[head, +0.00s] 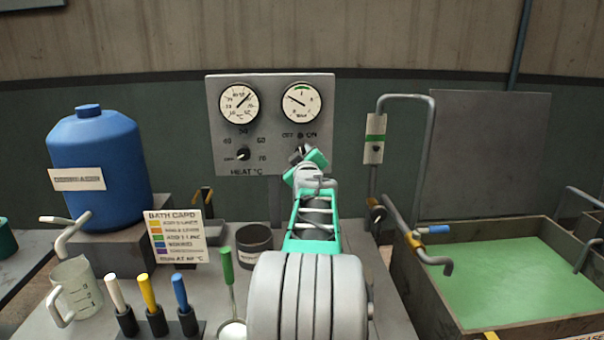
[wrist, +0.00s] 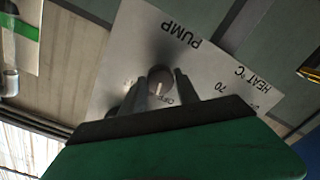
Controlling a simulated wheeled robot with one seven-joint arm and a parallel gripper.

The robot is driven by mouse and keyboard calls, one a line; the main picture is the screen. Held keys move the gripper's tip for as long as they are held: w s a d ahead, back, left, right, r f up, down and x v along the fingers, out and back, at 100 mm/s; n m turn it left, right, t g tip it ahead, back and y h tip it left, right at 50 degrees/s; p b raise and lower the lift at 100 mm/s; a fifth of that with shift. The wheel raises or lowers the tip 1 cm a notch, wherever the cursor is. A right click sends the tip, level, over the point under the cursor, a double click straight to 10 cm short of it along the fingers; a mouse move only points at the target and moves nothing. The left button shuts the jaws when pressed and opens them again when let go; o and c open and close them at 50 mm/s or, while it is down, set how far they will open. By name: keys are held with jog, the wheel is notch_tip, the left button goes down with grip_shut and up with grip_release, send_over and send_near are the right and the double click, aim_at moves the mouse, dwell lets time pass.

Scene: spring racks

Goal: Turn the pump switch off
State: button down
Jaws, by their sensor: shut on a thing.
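The pump switch (wrist: 160,78) is a small round dark knob on the grey control panel (head: 222,125). In the wrist view the panel appears upside down, with PUMP printed beside the knob and part of OFF showing near it between the fingers. A pale mark on the knob's face lies on the side toward those letters; I cannot tell the setting for sure. My gripper (wrist: 166,92) is shut on the knob, one finger on each side. In the head view my gripper (head: 302,153) is at the panel just below the OFF and ON labels and largely hides the knob.
The heat knob (head: 243,154) is left of my gripper, below two gauges. A bent pipe (head: 405,97) and a green-filled bath (head: 510,275) are at right. A blue tank (head: 97,160), bath card (head: 176,236) and several coloured handles stand at left.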

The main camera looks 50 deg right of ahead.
jog(key=shift+f+n+b, duration=0.15)
jog(key=shift+n+b, duration=1.35)
jog(key=shift+b, duration=0.25)
jog(key=c, duration=0.9)
grip_release()
jog(key=b+v, duration=0.1)
jog(key=v, duration=0.6)
jog(key=shift+s+a, duration=0.25)
jog(key=shift+s, duration=0.05)
